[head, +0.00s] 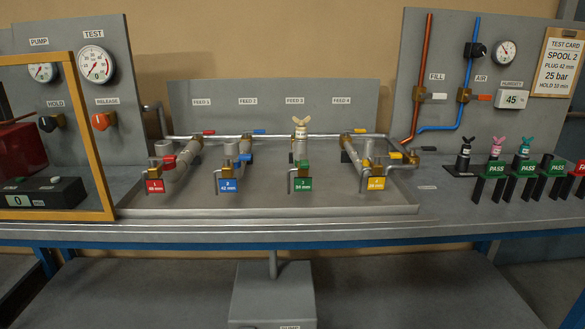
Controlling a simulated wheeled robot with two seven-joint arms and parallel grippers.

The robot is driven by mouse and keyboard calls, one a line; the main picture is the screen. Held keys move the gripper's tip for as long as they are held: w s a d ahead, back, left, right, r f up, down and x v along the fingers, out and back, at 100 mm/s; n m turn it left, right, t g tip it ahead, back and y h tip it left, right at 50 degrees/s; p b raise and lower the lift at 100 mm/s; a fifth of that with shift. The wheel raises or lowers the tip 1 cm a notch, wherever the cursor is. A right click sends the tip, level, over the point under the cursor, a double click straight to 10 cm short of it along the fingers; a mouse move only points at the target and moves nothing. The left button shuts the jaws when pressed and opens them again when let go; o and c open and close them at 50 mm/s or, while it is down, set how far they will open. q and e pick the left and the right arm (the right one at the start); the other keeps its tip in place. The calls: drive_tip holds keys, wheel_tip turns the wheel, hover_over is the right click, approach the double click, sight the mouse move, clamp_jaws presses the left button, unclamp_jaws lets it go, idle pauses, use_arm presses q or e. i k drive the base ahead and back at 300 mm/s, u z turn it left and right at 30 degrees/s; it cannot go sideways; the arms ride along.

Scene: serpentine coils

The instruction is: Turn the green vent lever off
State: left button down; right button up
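The green vent lever (302,164) is a small green handle at the front of the third station in the grey tray. It sits just above the green 34 mm tag (303,185), beside a thin bent outlet pipe (290,182). It is small, and I cannot tell exactly which way it points. Behind it a short grey pipe (300,150) stands upright, with a cream winged plug (300,128) on top. Neither of my grippers is in view.
Red, blue and yellow stations (376,184) share the tray (270,208). An orange frame (90,130) stands at the left, near the gauges. Winged plugs and PASS stands (496,168) are at the right. The bench's front strip is clear.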

sight(305, 163)
drive_tip(key=u, duration=1.65)
drive_tip(key=i, duration=1.15)
drive_tip(key=z, duration=0.4)
